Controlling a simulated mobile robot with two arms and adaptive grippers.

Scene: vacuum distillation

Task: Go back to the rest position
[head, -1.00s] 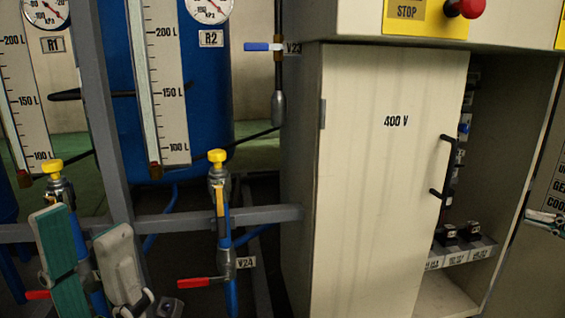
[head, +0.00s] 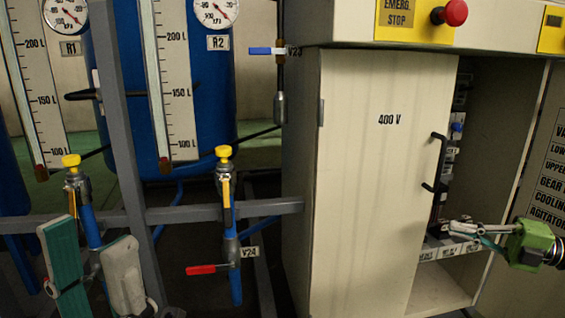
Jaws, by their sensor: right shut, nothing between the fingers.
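My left gripper (head: 92,236) is at the lower left, in front of the frame and pipes. Its two fingers, one with a teal pad, stand apart with nothing seen between them. My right gripper (head: 460,230) comes in from the right with its green body. Its fingers are shut and empty, and they show in front of the open part of the 400 V cabinet (head: 385,200), to the right of the door's black handle. I cannot tell whether the fingertips are inside the cabinet.
The cabinet door stands partly open, with switches inside. A red emergency stop button (head: 455,12) sits above. On the left are a grey frame (head: 180,214), blue vessels (head: 205,90), yellow-knobbed valves (head: 224,152) and V24's red handle (head: 208,269). Labels line the panel at right.

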